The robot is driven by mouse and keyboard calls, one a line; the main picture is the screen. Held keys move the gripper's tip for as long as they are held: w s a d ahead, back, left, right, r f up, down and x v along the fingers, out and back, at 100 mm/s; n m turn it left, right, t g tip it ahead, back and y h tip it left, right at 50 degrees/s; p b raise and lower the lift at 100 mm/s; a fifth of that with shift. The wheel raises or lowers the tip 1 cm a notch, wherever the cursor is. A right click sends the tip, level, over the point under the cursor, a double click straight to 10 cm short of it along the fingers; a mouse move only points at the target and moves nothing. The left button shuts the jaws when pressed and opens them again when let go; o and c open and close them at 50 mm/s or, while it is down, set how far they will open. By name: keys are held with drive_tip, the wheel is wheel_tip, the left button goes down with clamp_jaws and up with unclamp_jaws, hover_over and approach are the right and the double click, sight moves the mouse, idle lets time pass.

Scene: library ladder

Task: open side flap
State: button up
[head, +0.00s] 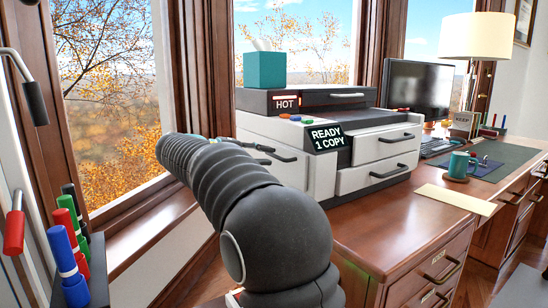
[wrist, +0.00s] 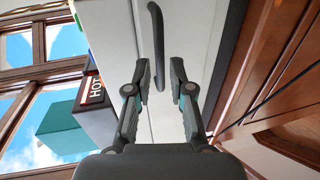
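The white copier (head: 362,148) stands on the wooden desk. Its side flap (head: 318,172) is a white panel on the side facing my arm, with a black bar handle (head: 283,157). The flap looks closed. In the wrist view the white panel (wrist: 195,25) fills the upper middle, and the handle (wrist: 157,45) runs upright across it. My gripper (wrist: 160,66) is open, its two fingers pointing at the panel. The handle's lower end appears between the fingers, nearer the left one; contact cannot be told. In the head view my arm hides most of the gripper.
A teal tissue box (head: 265,69) stands on the copier. Its front drawers (head: 375,178) are shut. A teal mug (head: 461,165), a monitor (head: 415,91) and a lamp (head: 478,40) are to the right. Windows (head: 112,90) and a sill border the left. Coloured markers (head: 66,255) stand at lower left.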

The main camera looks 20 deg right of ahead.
sight(273, 156)
drive_tip(key=shift+x, duration=1.95)
clamp_jaws()
